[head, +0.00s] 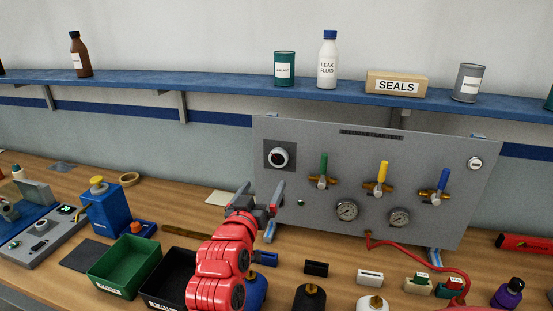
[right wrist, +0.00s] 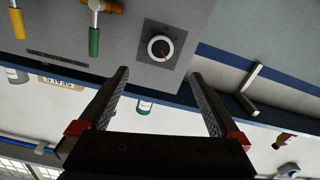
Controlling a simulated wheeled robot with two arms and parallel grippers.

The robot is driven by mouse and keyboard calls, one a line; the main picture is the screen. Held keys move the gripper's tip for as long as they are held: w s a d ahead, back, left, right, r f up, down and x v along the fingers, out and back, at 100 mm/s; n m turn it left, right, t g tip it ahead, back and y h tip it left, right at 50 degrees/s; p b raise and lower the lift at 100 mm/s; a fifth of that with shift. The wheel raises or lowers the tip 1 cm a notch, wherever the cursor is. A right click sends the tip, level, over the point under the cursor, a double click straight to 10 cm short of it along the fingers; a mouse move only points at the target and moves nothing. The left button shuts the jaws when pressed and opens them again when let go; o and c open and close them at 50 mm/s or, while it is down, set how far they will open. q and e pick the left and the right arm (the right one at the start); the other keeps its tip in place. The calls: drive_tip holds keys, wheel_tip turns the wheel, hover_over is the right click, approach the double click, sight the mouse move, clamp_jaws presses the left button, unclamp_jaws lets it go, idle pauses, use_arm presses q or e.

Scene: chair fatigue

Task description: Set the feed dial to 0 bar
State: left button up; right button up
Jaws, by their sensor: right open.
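The feed dial (head: 279,158) is a round knob with a black face and white rim on a dark square plate, at the upper left of the grey panel. In the right wrist view, which is upside down, the dial (right wrist: 160,48) shows a red pointer mark; its scale is too small to read. My right gripper (head: 260,192) is open and empty, in front of the panel below the dial. In the right wrist view the dial lies just beyond the gap between the open fingers (right wrist: 160,74), not touched. My left gripper is not in view.
The panel (head: 445,220) also carries green (head: 323,170), yellow (head: 382,176) and blue (head: 442,182) handled valves and two gauges (head: 347,210). A blue shelf (head: 220,84) runs above. Green (head: 125,268) and black bins and several bottles and small parts crowd the bench.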

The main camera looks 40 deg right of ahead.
sight(277, 159)
drive_tip(key=p+x, duration=0.4)
drive_tip(key=x, duration=0.9)
drive_tip(key=shift+w+d, duration=0.1)
drive_tip(key=shift+w, duration=0.1)
drive_tip(key=c, duration=1.4)
